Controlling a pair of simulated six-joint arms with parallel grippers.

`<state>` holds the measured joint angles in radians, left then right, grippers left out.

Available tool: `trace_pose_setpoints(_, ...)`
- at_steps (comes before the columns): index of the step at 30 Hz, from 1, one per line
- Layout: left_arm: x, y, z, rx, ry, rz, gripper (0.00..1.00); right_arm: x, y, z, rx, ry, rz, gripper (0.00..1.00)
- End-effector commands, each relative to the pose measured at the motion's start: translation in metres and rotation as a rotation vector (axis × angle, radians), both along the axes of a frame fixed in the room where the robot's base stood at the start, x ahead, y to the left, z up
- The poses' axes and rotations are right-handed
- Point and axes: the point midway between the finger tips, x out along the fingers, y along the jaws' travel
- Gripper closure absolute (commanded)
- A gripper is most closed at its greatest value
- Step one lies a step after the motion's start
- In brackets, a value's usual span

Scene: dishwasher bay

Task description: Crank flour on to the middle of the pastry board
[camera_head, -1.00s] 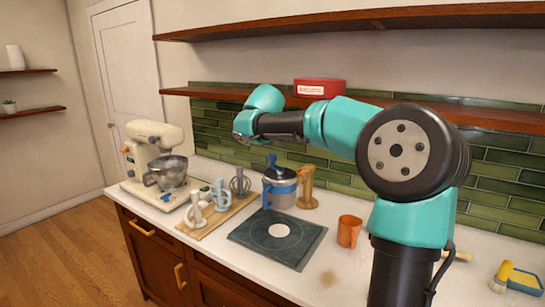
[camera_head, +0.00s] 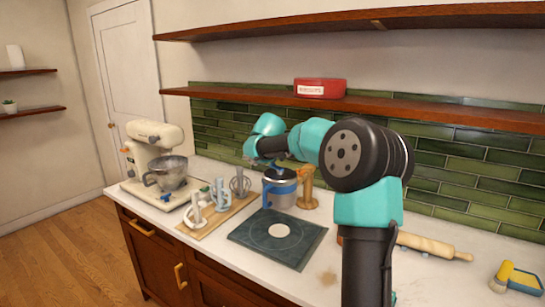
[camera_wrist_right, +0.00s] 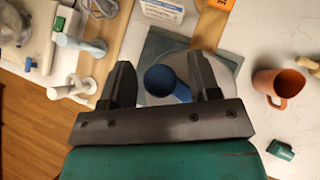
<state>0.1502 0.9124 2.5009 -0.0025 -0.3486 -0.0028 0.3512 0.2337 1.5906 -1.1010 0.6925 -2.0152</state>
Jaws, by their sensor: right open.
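A metal canister (camera_head: 283,195) with a blue band and blue handle stands behind the pastry board. My right gripper (camera_head: 263,160) is just above it. In the right wrist view, the jaws of my right gripper (camera_wrist_right: 160,72) are open, with a round blue knob (camera_wrist_right: 167,84) between them. I cannot tell whether the fingers touch it. My left gripper is not in view.
A wooden board (camera_head: 207,227) with white tools and a cream stand mixer (camera_head: 150,150) stand to the left. A wooden grinder (camera_head: 308,188) stands right of the canister. An orange mug (camera_wrist_right: 278,86) shows in the wrist view. A rolling pin (camera_head: 430,246) lies on the right.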

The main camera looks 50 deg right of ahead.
Motion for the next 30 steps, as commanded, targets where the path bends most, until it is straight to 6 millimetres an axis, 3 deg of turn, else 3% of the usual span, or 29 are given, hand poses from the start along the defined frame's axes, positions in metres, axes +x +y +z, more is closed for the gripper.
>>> trace_pose_setpoints(4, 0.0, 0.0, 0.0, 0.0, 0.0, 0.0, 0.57, 0.0, 0.0002, 0.0001, 0.0, 0.0, 0.0, 0.45)
trace_pose_setpoints(19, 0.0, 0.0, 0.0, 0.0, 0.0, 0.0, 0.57, -0.0001, 0.0004, 0.0002, 0.0, 0.0, 0.0, 0.91)
trace_pose_setpoints(30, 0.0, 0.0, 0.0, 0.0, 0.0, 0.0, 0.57, 0.0001, -0.0014, 0.0, 0.001, 0.0, -0.046, 0.92)
